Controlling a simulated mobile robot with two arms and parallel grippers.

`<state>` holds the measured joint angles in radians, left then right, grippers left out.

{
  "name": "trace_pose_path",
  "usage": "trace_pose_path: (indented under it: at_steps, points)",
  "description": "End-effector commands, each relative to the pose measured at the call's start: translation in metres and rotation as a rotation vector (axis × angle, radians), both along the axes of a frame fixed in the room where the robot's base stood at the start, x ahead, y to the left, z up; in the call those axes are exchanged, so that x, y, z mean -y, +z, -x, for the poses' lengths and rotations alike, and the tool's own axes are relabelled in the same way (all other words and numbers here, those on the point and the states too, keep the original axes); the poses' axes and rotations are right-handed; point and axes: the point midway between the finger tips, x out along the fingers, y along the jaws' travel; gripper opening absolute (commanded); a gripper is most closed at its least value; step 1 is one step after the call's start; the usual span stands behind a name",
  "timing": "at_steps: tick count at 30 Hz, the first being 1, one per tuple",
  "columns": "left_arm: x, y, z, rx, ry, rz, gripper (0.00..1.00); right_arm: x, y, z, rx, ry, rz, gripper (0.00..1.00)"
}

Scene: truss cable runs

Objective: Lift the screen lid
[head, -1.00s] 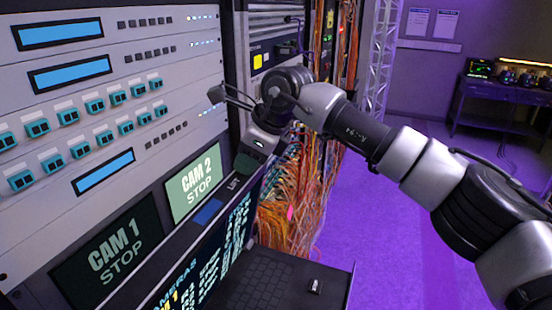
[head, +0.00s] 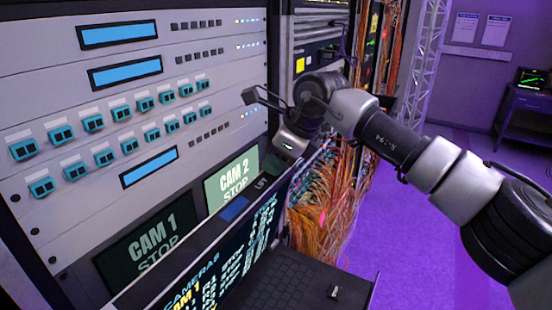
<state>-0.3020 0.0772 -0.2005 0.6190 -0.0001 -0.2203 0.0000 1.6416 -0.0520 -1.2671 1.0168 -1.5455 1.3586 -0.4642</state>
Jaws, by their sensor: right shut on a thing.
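The screen lid (head: 262,222) stands tilted up at the bottom centre. Its lit face shows CAMERAS and CAM 1 text, and a LIFT label and a blue patch sit along its top edge. My right gripper (head: 286,163) is at the upper right end of that top edge and is shut on the lid. Its fingertips are largely hidden behind the gripper body and the edge. My left gripper is not in view.
A keyboard tray (head: 285,285) with a small metal latch lies below the lid. The rack panel (head: 60,110) with CAM 1 and CAM 2 displays is close behind. Orange cables (head: 325,205) hang just right of the lid. Purple floor at right is open.

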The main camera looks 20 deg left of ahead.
Motion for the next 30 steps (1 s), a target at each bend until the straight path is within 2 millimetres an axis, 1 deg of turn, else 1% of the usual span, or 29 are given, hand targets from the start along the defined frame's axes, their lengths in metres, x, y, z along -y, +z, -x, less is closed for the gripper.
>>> trace_pose_path:
  at_steps: [1,13,14,15,17,18,21,26,30]
  points:
    - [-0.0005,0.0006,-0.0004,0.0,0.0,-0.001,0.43,0.0019,0.0049,-0.0025,0.01,-0.005,-0.004,0.0]
    - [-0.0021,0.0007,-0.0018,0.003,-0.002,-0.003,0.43,0.0025,0.0051,-0.0028,0.011,-0.006,-0.002,0.0]
    - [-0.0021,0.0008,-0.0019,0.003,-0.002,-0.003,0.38,0.0025,0.0051,-0.0028,0.011,-0.006,-0.002,0.32]
    - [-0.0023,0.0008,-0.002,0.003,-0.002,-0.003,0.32,0.0023,0.0048,-0.0026,0.009,-0.006,-0.002,0.39]
    - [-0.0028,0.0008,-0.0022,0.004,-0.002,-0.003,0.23,0.0021,0.004,-0.0023,0.008,-0.005,-0.002,0.48]
    - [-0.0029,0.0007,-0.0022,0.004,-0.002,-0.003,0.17,0.0019,0.0035,-0.0021,0.007,-0.005,-0.001,0.53]
    - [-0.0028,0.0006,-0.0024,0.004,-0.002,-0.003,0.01,0.0014,0.0026,-0.0015,0.005,-0.003,0.0,0.53]
    - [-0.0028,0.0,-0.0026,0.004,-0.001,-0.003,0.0,0.0013,0.0019,-0.0009,0.004,-0.002,0.0,0.53]
    - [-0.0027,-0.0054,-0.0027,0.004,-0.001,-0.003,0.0,0.0062,0.009,-0.0002,0.005,-0.003,-0.001,0.53]
